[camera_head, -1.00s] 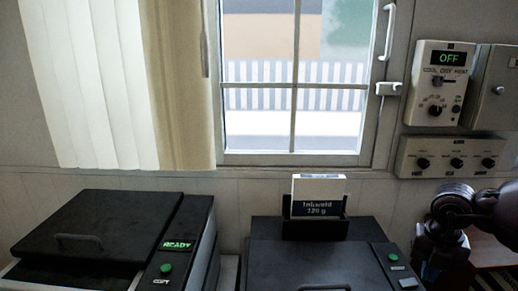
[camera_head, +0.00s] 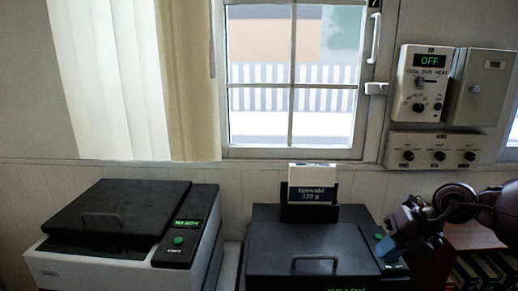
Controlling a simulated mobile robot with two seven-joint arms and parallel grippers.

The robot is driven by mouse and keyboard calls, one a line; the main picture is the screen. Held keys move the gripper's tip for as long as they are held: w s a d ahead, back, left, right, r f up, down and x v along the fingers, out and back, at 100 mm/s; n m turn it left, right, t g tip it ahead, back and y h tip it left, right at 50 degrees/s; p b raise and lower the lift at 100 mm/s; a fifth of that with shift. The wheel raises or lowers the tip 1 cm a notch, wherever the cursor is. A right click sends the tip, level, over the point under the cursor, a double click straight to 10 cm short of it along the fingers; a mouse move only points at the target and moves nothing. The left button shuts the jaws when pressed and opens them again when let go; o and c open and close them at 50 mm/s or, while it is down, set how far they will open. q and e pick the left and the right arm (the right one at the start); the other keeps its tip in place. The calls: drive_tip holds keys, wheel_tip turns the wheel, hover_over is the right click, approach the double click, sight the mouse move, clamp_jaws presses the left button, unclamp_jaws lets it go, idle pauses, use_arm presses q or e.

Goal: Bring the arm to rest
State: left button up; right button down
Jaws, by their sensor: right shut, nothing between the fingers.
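My right arm comes in from the right edge. Its dark gripper (camera_head: 388,247) is shut and empty. The gripper is at the right copier's control panel, beside a small green button (camera_head: 378,237) and covering part of the panel. Whether it touches the panel, I cannot tell. The right copier (camera_head: 300,245) is black with a closed, handled lid. A white paper pack (camera_head: 312,176) stands in a black holder at its back. My left gripper is out of view.
A left copier (camera_head: 120,215) has a lit green READY display. A window (camera_head: 290,80) with a handle is behind. Wall control boxes (camera_head: 423,85) hang above my right arm; the upper one reads OFF. A brown shelf (camera_head: 480,237) with files stands at the lower right.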

drive_tip(key=w+a+r+m+t+y, duration=0.1)
drive_tip(key=w+a+r+t+y, duration=0.1)
drive_tip(key=a+r+y, duration=0.3)
drive_tip(key=w+a+m+t+y, duration=0.1)
drive_tip(key=w+a+t+y, duration=0.15)
drive_tip(key=a, duration=0.35)
drive_tip(key=s+d+f+m+t+h, duration=0.25)
drive_tip(key=f+m+t+h, duration=0.2)
drive_tip(key=f+m, duration=0.55)
drive_tip(key=s+d+f+m+t+h, duration=0.1)
drive_tip(key=d+f+m+t+h, duration=0.3)
drive_tip(key=f+m, duration=0.6)
drive_tip(key=s+d+f+m+g+h, duration=0.2)
drive_tip(key=s+f+m+h, duration=0.3)
drive_tip(key=s+f+m, duration=0.5)
drive_tip(key=s+f+g, duration=0.1)
drive_tip(key=s+f, duration=0.4)
drive_tip(key=s, duration=0.4)
drive_tip(key=shift+g+h, duration=0.3)
drive_tip(key=shift+g, duration=0.1)
